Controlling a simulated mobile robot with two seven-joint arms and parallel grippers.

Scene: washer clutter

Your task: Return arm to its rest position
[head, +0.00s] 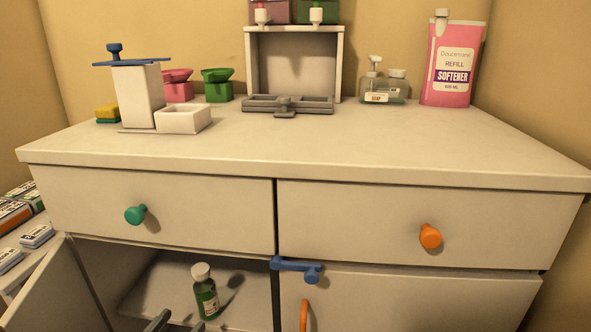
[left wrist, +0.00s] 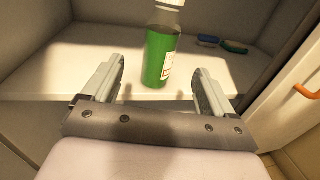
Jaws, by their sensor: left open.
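My left gripper (head: 180,322) shows only by its finger tips at the bottom edge of the head view, in front of the open lower left compartment. In the left wrist view the left gripper (left wrist: 159,75) is open with nothing held. A green bottle (head: 206,299) with a white cap stands upright on the compartment floor. In the left wrist view the green bottle (left wrist: 158,58) appears between and beyond the open fingers, with a visible gap on each side. My right gripper is not in view.
The open cabinet door (head: 62,290) stands at the left. A blue latch (head: 298,268) crosses the top of the closed right door (head: 410,300). Orange (head: 430,236) and green (head: 135,215) knobs stick out from the drawers. Small blue and green items (left wrist: 222,43) lie deeper inside. The countertop's front is clear.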

